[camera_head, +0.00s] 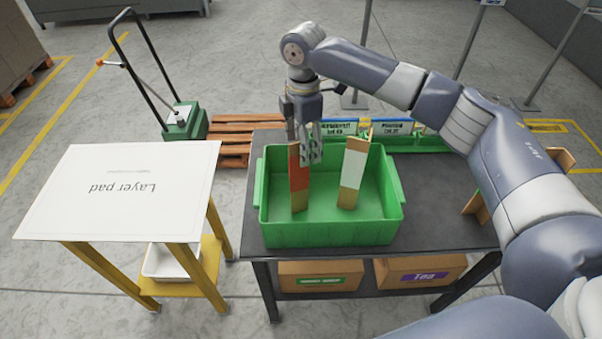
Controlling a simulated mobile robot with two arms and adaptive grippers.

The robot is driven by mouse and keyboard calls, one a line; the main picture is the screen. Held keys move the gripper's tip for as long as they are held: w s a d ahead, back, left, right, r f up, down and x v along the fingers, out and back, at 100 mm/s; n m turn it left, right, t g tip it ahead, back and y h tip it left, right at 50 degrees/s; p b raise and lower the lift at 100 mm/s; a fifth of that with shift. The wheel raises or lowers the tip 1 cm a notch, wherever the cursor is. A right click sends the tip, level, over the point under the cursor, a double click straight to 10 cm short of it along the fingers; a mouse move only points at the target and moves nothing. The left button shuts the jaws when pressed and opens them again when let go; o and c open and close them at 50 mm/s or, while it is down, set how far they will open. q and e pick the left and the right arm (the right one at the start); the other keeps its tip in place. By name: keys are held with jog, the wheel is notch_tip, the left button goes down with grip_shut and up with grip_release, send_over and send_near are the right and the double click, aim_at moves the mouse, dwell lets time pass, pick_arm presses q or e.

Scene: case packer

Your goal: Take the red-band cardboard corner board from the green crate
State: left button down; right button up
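The green crate (330,232) stands on the dark table. Inside it, the red-band cardboard corner board (299,172) stands upright in the left part, with brown cardboard showing at its lower end. A second corner board with a white band (353,170) leans in the crate to its right. My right gripper (311,152) points down over the crate's back left, at the upper end of the red-band board and partly behind it. Whether its fingers are open or touch the board cannot be told. My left gripper is not in view.
A yellow-legged stand with a white layer pad (125,190) is left of the table. Labelled bins (340,129) line the table's back. Cardboard boxes (420,270) sit on the shelf below. The tabletop right of the crate is partly clear under my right arm.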

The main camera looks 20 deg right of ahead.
aim_at(296, 175)
jog(key=f, duration=0.3)
jog(key=shift+d+f+p, duration=0.25)
jog(key=shift+f+p, duration=0.05)
jog(key=shift+p, duration=0.1)
